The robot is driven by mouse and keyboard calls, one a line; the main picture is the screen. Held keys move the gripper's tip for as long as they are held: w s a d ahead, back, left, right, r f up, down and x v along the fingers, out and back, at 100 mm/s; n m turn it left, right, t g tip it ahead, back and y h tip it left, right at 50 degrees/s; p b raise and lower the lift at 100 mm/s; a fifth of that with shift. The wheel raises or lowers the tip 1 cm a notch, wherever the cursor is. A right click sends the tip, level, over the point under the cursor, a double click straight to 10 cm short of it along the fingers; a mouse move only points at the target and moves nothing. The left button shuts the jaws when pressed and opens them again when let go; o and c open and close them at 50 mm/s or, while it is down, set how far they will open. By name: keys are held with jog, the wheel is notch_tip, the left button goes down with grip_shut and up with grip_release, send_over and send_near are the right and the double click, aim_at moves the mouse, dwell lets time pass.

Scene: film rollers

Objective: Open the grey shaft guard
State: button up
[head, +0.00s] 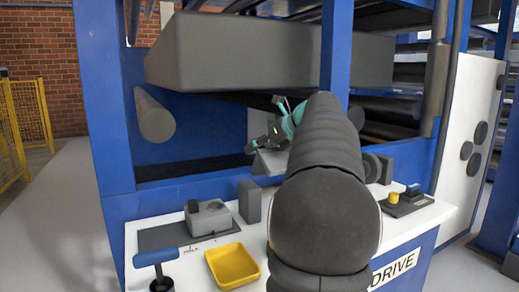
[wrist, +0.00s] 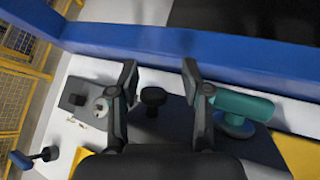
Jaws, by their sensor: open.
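A light grey sloped piece, probably the shaft guard (head: 268,163), shows in the head view just below my gripper, with my arm covering its right part. In the wrist view, a dark blue-grey panel (wrist: 176,112) lies below my gripper (wrist: 160,68). A black knob (wrist: 153,98) stands between the fingers, lower down in the picture; I cannot tell whether it belongs to the guard. My gripper, also in the head view (head: 262,139), is open with nothing between its fingertips. I cannot tell its height above the panel. The guard appears closed, but its hinge is hidden.
The white bench carries a grey box (head: 208,216), a grey upright block (head: 249,201), a yellow tray (head: 232,266) and a blue-handled lever (head: 155,257). A teal cylinder (wrist: 243,105) is right of my fingers. A large grey beam (head: 265,55) and blue post (head: 336,50) hem in the space.

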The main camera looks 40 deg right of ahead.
jog(key=v, duration=1.2)
jog(key=shift+o, duration=0.2)
jog(key=shift+a+f, duration=0.1)
